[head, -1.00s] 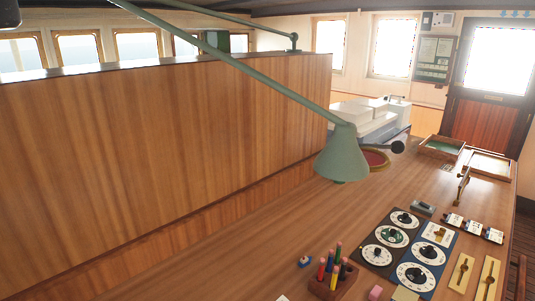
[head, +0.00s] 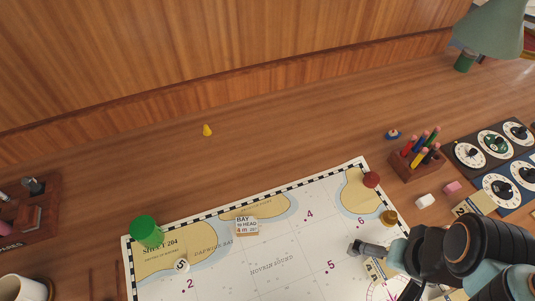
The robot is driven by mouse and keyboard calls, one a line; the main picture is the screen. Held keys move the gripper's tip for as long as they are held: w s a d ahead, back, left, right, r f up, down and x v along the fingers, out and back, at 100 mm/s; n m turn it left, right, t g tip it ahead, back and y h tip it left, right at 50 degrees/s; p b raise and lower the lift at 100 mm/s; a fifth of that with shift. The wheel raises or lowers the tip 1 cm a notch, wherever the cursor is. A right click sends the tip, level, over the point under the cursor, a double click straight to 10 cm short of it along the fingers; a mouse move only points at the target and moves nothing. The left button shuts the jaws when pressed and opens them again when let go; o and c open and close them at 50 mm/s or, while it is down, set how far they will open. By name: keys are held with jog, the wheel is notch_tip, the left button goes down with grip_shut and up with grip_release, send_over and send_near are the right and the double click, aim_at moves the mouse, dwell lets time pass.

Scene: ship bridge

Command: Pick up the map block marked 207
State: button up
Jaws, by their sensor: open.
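I cannot read 207 on any block in the head view. A tan block (head: 475,203) with dark marks lies at the right, beside the dials; its marking is too small to read. A pale block (head: 247,227) on the chart reads "BAY HEAD". My gripper (head: 378,262) is at the lower right, over the right part of the chart (head: 270,265). It is open; one grey finger shows and the rest is largely hidden by my arm. A tan piece below it is partly covered.
A green cylinder (head: 146,231), a red knob (head: 371,180) and a brass weight (head: 389,218) stand around the chart. A pencil holder (head: 416,163), dials (head: 497,149) and a lamp (head: 490,32) are at the right. A mug (head: 22,287) stands at lower left.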

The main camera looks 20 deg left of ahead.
jog(key=w+a+t, duration=0.2)
jog(key=w+a, duration=0.4)
jog(key=w, duration=0.6)
jog(key=n+g, duration=0.4)
jog(key=n, duration=0.2)
send_over(247, 224)
jog(key=shift+h, duration=0.4)
notch_tip(247, 224, down, 20)
jog(key=shift+w+d+r, duration=0.1)
jog(key=shift+f, duration=0.25)
notch_tip(247, 224, down, 6)
jog(key=c, duration=1.2)
